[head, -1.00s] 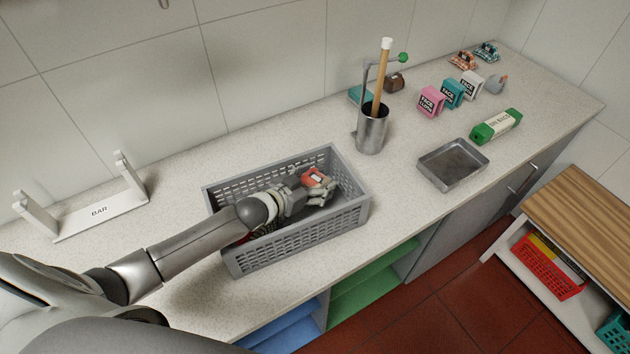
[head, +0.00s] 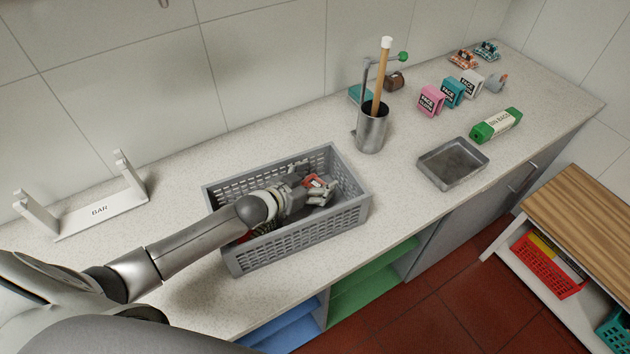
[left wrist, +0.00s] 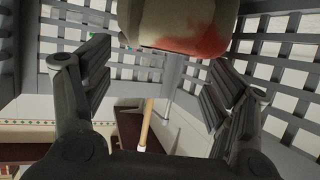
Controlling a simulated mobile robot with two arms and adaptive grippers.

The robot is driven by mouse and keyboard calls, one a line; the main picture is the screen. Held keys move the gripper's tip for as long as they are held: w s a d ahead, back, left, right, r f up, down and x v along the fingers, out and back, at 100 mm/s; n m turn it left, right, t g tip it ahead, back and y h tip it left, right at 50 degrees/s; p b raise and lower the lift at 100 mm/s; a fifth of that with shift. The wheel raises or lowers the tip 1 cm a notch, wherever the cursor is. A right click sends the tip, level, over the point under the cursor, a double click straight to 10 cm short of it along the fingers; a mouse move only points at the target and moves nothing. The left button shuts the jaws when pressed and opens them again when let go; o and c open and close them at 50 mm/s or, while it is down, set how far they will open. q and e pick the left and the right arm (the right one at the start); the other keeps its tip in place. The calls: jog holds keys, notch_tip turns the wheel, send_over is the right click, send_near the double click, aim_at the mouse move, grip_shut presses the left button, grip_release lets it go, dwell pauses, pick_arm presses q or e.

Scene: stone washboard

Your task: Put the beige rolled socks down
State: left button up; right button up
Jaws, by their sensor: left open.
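My left gripper (head: 318,192) is inside the grey slatted basket (head: 245,264), near its right end. In the left wrist view its two fingers (left wrist: 155,90) stand wide apart. A rounded beige thing with a red patch (left wrist: 172,22), which looks like the rolled socks, shows at the top of that view. It lies between the lines of the fingers, with gaps at both sides. In the head view only a small red-orange patch (head: 314,181) shows at the gripper; the rest is hidden by the hand. My right gripper is out of view.
A metal canister (head: 372,135) with a wooden-handled tool stands behind the basket. A shallow metal tray (head: 425,175) lies to the right, a white BAR rack (head: 100,210) to the left. Several small boxes stand at the back right. Counter between basket and tray is clear.

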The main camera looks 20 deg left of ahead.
pick_arm(q)
jog(key=b+v, duration=0.1)
jog(key=v, duration=0.6)
jog(key=shift+s+b, duration=0.25)
jog(key=shift+b, duration=0.15)
